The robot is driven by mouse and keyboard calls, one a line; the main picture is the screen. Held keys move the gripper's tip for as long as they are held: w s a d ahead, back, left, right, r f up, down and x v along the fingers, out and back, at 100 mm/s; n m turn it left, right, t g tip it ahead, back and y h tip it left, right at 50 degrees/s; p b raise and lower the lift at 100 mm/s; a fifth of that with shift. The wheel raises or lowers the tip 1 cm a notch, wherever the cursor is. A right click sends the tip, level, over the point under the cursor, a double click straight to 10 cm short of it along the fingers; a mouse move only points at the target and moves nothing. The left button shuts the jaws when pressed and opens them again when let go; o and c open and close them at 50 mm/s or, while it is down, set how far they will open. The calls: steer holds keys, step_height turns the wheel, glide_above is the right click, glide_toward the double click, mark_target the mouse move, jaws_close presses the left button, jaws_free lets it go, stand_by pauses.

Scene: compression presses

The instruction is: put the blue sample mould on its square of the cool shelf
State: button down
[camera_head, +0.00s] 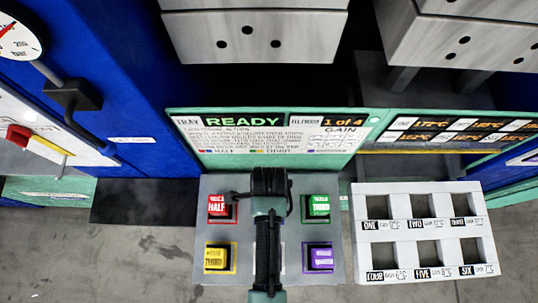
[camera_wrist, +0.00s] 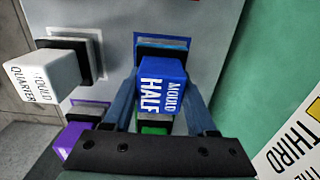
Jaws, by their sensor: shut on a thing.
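The blue mould (camera_wrist: 162,85), marked MOULD HALF, is between the two fingers of my gripper (camera_wrist: 160,105) in the wrist view. The gripper is shut on its sides. Behind the mould is a black part and a pale blue-edged square on a grey panel; I cannot tell whether they touch. In the head view my gripper (camera_head: 269,182) is over the middle column of that grey panel (camera_head: 208,272) and hides the blue mould. I cannot tell whether this panel is the cool shelf.
A red mould (camera_head: 217,204), green mould (camera_head: 318,205), yellow mould (camera_head: 215,257) and purple mould (camera_head: 321,258) stand on the panel around my gripper. A white mould (camera_wrist: 45,72) is close by. A numbered white rack (camera_head: 443,235) stands right; a READY sign (camera_head: 243,122) is behind.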

steer(key=c, duration=0.7)
jaws_free()
steer(key=shift+f, duration=0.15)
steer(key=o, duration=0.5)
step_height(320, 180, up, 12)
steer(key=shift+r, duration=0.2)
steer(key=shift+s, duration=0.1)
